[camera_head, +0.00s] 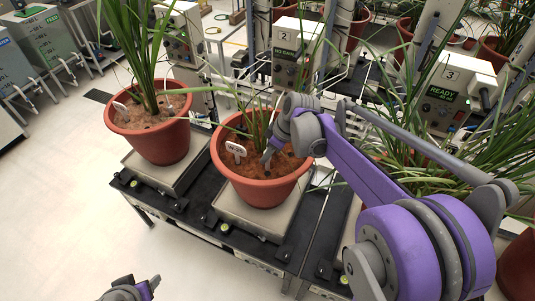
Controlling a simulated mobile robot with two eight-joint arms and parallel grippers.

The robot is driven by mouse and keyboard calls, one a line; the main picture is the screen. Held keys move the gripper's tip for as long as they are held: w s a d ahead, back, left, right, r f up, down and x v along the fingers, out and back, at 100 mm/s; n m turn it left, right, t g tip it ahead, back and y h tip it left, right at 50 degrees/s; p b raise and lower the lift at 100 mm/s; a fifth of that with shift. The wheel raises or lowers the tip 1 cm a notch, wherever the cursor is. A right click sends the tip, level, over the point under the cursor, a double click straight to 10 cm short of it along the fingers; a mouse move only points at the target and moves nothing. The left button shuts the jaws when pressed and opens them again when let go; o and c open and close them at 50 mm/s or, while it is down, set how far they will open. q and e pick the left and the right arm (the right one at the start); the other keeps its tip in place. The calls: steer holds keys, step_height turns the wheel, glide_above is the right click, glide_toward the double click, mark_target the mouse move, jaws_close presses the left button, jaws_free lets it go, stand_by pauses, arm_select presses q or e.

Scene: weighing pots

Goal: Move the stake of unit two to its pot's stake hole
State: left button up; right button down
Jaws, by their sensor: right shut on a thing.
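The pot of unit two (258,191) is a reddish-brown pot of soil with a grassy plant, on a pale scale plate at the middle. A white stake with a label reading about W-25 (236,149) stands in view at the left of its soil. My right gripper (267,159) reaches down into this pot from the right, to the right of the label. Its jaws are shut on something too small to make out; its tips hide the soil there. I cannot see the stake hole. My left gripper (149,284) is low at the bottom edge, away from the pots, mostly cut off.
Another potted plant (151,137) with a white tag stands to the left. The unit two panel (286,39) and the unit three panel, reading READY (443,95), rise behind. Long leaves crowd the right. The pale floor (62,215) at left is clear.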

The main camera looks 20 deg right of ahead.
arm_select(q)
steer(key=shift+r, duration=0.1)
arm_select(e)
steer(key=shift+r, duration=0.1)
steer(key=shift+r+p, duration=1.6)
steer(key=shift+r, duration=1.85)
arm_select(q)
steer(key=shift+t, duration=0.3)
steer(key=w+r, duration=0.1)
steer(key=r, duration=0.2)
steer(key=w+r, duration=0.1)
steer(key=shift+w+r, duration=0.35)
steer(key=shift+s, duration=0.1)
arm_select(e)
steer(key=shift+d+f, duration=0.1)
